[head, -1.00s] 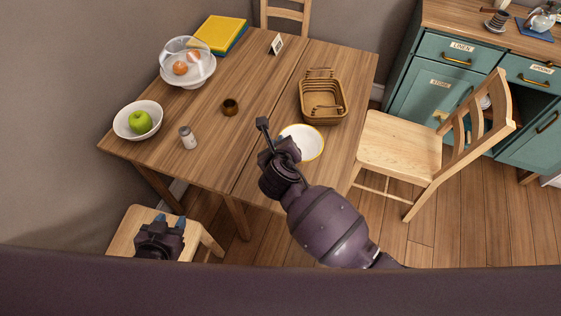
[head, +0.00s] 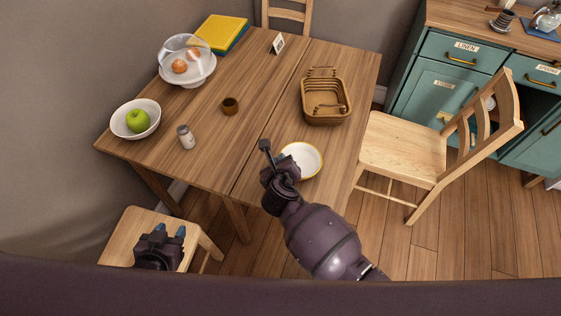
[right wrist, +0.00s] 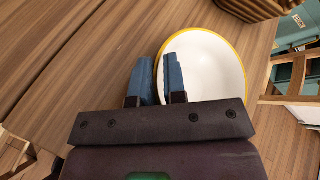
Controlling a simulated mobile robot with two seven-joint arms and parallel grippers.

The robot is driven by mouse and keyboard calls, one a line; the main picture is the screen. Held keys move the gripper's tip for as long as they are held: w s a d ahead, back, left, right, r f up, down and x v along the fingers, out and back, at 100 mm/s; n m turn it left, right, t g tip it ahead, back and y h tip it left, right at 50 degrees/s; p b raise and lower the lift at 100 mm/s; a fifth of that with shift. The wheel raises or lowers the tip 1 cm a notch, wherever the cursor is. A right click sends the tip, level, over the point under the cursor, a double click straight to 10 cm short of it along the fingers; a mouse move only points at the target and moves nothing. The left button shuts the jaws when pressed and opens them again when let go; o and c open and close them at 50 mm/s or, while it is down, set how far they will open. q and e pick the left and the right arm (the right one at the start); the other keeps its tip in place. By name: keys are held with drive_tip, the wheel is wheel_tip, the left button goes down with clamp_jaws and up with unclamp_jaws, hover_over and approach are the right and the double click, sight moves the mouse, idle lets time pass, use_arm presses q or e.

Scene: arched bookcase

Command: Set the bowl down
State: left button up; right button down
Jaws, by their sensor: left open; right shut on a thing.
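The white bowl with a yellow rim (head: 303,158) is at the near right part of the wooden table. My right gripper (head: 284,168) is shut on its left rim side. In the right wrist view the bowl (right wrist: 210,65) looks upright, with its rim between the blue fingers (right wrist: 160,78). I cannot tell whether its base touches the table; the arm hides part of it. My left gripper (head: 168,234) is open and empty, low in the view above the seat of a chair.
The wooden table (head: 205,160) has free room left of the bowl. A wicker basket (head: 325,118) stands behind it. A chair (head: 400,148) stands at right.

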drive_tip(key=c, duration=1.2)
unclamp_jaws()
drive_tip(key=shift+f, duration=0.1)
use_arm(q)
drive_tip(key=shift+w+r, duration=0.1)
drive_tip(key=shift+w, duration=0.1)
use_arm(e)
drive_tip(key=shift+o, duration=0.2)
use_arm(q)
drive_tip(key=shift+w, duration=0.1)
wheel_tip(320, 180, up, 3)
drive_tip(key=p, duration=0.2)
drive_tip(key=shift+p, duration=0.35)
use_arm(e)
drive_tip(key=v, duration=1.2)
